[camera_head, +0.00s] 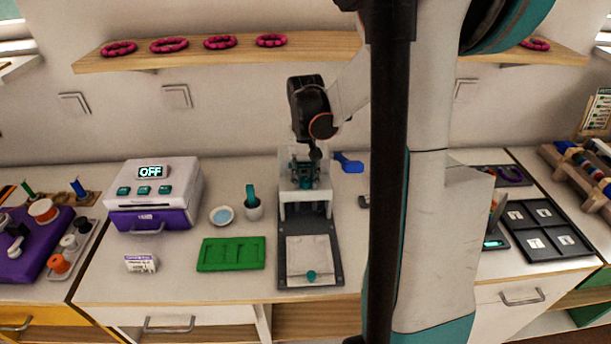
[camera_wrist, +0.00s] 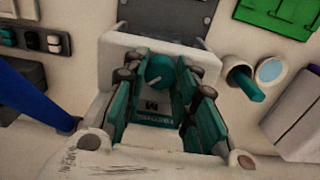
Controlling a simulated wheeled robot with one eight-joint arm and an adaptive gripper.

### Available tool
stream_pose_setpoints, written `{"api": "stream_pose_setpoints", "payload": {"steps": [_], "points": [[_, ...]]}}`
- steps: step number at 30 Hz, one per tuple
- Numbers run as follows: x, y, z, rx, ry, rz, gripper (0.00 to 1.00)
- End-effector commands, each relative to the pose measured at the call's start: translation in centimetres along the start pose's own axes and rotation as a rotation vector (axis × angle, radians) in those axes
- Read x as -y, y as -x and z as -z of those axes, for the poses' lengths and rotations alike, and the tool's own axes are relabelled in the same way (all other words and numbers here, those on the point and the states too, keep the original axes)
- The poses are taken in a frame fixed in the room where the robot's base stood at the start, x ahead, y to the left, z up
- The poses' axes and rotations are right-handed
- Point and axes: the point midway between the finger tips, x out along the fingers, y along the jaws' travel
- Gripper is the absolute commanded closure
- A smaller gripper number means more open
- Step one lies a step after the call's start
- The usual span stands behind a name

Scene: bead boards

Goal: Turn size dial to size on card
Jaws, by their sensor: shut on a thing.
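The size dial (camera_wrist: 160,70) is a round teal knob on a white and grey press-like device, seen in the wrist view. A dark plate with a pale mark lies below it. In the head view the device (camera_head: 293,210) stands at mid-counter, and my gripper (camera_head: 305,178) reaches down to it from above. The dial's size marks cannot be read. The card (camera_head: 140,264), white with a purple top, stands at the front left; its small print is unreadable.
Left of the device are a green tray (camera_head: 231,254), a small blue dish (camera_head: 222,216), a cup with a teal handle (camera_head: 253,209) and a white and purple machine (camera_head: 152,193) reading OFF. A blue object (camera_head: 349,163) lies behind right. My arm hides part of the right counter.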

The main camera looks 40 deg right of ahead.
Motion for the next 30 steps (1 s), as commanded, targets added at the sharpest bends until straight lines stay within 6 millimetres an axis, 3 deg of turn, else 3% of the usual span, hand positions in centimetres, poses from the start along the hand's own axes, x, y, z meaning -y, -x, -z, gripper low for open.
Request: {"api": "stream_pose_setpoints", "payload": {"steps": [5,6,9,22,30], "points": [[0.0,0.0,0.0,0.0,0.0,0.0,0.97],[0.0,0.0,0.0,0.0,0.0,0.0,0.69],[0.0,0.0,0.0,0.0,0.0,0.0,0.52],[0.0,0.7,0.0,0.0,0.001,0.0,0.52],[0.0,5.5,0.0,0.0,0.001,0.0,0.52]]}}
